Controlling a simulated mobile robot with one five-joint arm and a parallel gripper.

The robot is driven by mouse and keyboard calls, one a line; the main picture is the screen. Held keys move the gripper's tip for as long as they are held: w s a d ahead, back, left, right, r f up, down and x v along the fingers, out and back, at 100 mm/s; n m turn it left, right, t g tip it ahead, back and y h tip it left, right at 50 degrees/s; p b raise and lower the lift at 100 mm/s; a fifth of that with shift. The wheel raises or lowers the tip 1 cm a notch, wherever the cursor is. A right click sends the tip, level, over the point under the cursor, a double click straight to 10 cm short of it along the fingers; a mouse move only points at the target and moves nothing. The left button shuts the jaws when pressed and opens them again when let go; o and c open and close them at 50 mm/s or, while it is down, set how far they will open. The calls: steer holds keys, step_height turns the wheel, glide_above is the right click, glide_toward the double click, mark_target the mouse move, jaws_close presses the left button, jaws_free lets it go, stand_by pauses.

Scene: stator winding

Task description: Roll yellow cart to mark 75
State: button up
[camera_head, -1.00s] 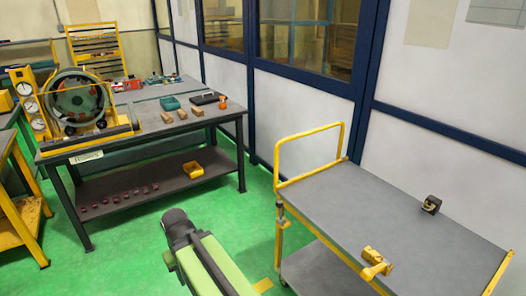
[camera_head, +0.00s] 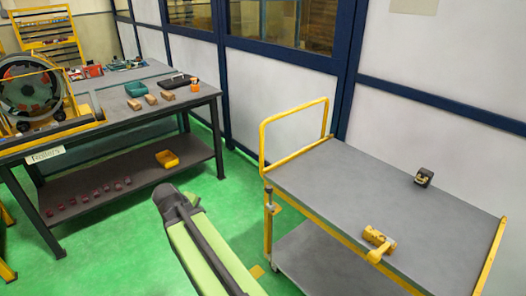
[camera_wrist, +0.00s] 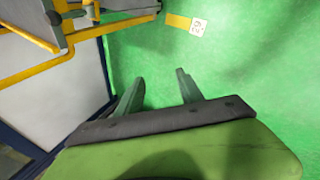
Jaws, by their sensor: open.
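The yellow cart (camera_head: 330,180) stands at the right in the head view, with a grey top deck, a lower shelf and a raised yellow handle hoop at its left end. Its yellow frame (camera_wrist: 45,73) also shows at the upper left of the wrist view. My gripper (camera_wrist: 160,91) is open and empty above the green floor, apart from the cart, with two grey-green fingers. A yellow floor strip (camera_wrist: 178,21) with a small white number label (camera_wrist: 198,28) lies beyond the fingers; I cannot read the number surely. A yellow floor patch (camera_head: 257,272) shows beside my arm in the head view.
A yellow clamp-like part (camera_head: 379,243) and a small dark part (camera_head: 424,177) sit on the cart deck. A workbench (camera_head: 130,118) with a lower shelf stands at the left. A white, blue-framed wall (camera_head: 440,75) runs behind the cart. Green floor lies open between bench and cart.

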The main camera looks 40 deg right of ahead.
steer(key=w+d+f+n+t+h+b, duration=0.15)
steer(key=d+n+h+b, duration=0.25)
steer(key=d, duration=0.9)
steer(key=n+t+h+b, duration=0.5)
steer(key=n+h+b, duration=0.15)
steer(key=n, duration=0.95)
glide_toward(263, 143)
steer(key=shift+g, duration=0.25)
steer(key=x, duration=0.4)
steer(key=f+x, duration=0.1)
steer(key=x, duration=0.4)
steer(key=w+x, duration=0.1)
steer(key=x, duration=0.3)
steer(key=shift+w+f, duration=0.2)
steer(key=shift+f, duration=0.2)
jaws_close()
